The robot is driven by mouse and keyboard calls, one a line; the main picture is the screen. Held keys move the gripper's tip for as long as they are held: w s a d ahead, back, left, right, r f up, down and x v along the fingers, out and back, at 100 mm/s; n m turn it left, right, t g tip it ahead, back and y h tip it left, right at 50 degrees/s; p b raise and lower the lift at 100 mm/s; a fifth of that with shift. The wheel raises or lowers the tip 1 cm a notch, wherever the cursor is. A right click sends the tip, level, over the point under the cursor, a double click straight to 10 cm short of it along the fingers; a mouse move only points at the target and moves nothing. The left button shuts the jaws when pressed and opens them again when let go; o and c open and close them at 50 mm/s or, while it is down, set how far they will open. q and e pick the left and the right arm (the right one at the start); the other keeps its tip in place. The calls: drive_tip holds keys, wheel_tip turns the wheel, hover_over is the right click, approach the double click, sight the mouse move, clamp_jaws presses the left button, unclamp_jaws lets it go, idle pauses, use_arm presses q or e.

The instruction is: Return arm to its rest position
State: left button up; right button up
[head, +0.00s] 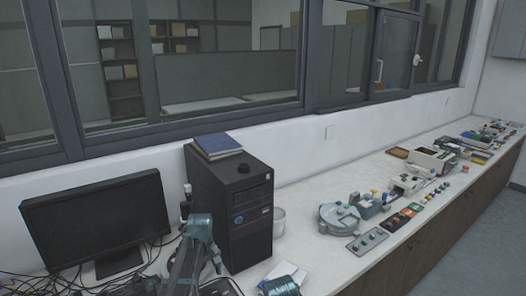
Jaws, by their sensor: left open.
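My left gripper (203,248) is a teal-grey shape at the lower left of the head view. It is open, and I see nothing held in it. It shows in front of the lower left side of the black computer tower (250,213), to the right of the monitor (95,222). I cannot tell its exact distance from the tower. A teal ribbed part of my own body (280,286) shows at the bottom edge. My right gripper is not clearly seen.
The long white bench (310,246) runs to the far right. A round grey device (338,218), a control panel (367,240) and several small parts stand on it. A blue book (217,145) lies on the tower. Cables (60,285) clutter the lower left. A white cup (279,220) stands beside the tower.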

sight(210, 294)
use_arm(q)
wheel_tip(210, 294, down, 8)
drive_tip(key=b, duration=0.7)
drive_tip(key=shift+r, duration=0.2)
wheel_tip(210, 294, up, 13)
drive_tip(key=p, duration=1.3)
wheel_tip(210, 294, down, 14)
drive_tip(key=b, duration=1.4)
drive_tip(key=shift+f, duration=0.2)
drive_tip(key=shift+r+m, duration=0.2)
drive_tip(key=shift+m, duration=1.4)
drive_tip(key=m, duration=0.5)
drive_tip(key=shift+m, duration=0.3)
